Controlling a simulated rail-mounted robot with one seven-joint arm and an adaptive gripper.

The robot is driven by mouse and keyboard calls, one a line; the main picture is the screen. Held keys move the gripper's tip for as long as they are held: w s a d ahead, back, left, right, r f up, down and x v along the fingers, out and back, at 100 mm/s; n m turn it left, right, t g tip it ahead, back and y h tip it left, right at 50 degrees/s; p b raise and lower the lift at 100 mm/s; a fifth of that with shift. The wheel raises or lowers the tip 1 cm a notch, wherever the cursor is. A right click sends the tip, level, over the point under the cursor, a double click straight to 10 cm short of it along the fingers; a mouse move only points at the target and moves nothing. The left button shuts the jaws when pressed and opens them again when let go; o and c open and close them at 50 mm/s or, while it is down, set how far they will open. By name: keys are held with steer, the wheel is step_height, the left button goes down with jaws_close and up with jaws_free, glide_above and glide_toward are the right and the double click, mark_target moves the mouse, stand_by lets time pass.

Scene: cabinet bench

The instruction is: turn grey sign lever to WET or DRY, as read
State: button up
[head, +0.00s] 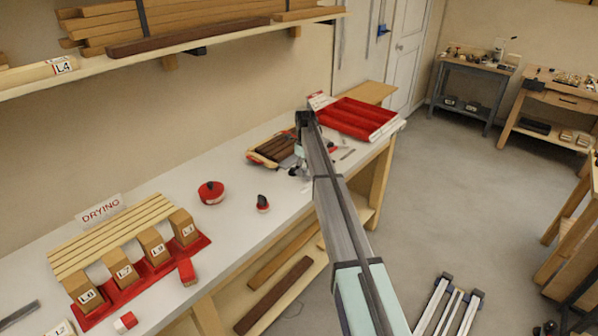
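My arm reaches across the white-topped bench (150,215) in the head view. My gripper (299,171) is low over the bench, beside a red-edged tray of brown wood pieces (262,158). It is small and partly hidden by the arm, so I cannot tell whether it is open or shut or holds anything. I cannot make out a grey sign lever or the words WET or DRY; one may be hidden behind the arm. A small red-and-white sign (319,99) stands behind the gripper, its text too small to read.
Left on the bench, a DRYING sign (100,208) stands behind a slatted rack (110,235) with labelled wood blocks (156,246). A round red object (210,192) and a small dark-red one (262,203) lie mid-bench. A red compartment tray (365,115) sits at the far end.

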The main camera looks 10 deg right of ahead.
steer(key=c, duration=0.5)
steer(key=shift+w+d, duration=0.6)
steer(key=shift+w, duration=0.1)
